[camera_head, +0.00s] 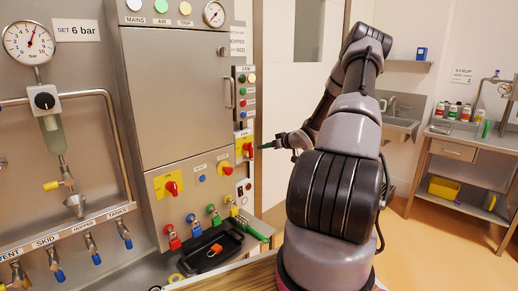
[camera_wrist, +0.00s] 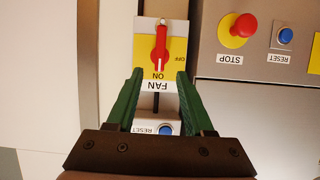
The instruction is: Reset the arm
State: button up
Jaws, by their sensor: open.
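My gripper (camera_wrist: 155,92) is open, with its two green fingers apart and nothing between them in the wrist view. It points at a panel with a yellow plate and a red rotary switch (camera_wrist: 161,45), labelled FAN, with ON and OFF marks. The red handle lies just beyond the fingertips, apart from them as far as I can tell. A blue RESET button (camera_wrist: 165,129) shows between the fingers, lower down. In the head view my arm (camera_head: 345,150) is bent, and my gripper (camera_head: 270,145) reaches left to the narrow control column.
A red STOP button (camera_wrist: 243,25) and another blue reset button (camera_wrist: 285,36) sit beside the fan panel. A black tray (camera_head: 212,250) stands below the cabinet among several coloured padlocks. A sink (camera_head: 402,124) and a side bench (camera_head: 465,152) stand right. Floor (camera_head: 430,235) there is clear.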

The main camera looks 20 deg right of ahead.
jog(key=shift+v, duration=1.2)
jog(key=s+a+r+m+g+h, duration=0.2)
jog(key=s+a+r+h, duration=0.3)
jog(key=r, duration=0.6)
jog(key=s+a+r+m+g+h, duration=0.2)
jog(key=s+a+r, duration=0.3)
jog(key=r, duration=0.7)
jog(key=s+a+r+m+y, duration=0.1)
jog(key=s+a+r, duration=0.1)
jog(key=s+a, duration=0.3)
jog(key=s+a+r+m+g+y, duration=0.1)
jog(key=s+a, duration=0.4)
jog(key=s, duration=0.9)
jog(key=s+a+r+m+y, duration=0.2)
jog(key=s+a+r, duration=0.2)
jog(key=s, duration=0.5)
jog(key=shift+s+a+g+y, duration=0.15)
jog(key=shift+a+g+y, duration=0.15)
jog(key=shift+a, duration=0.65)
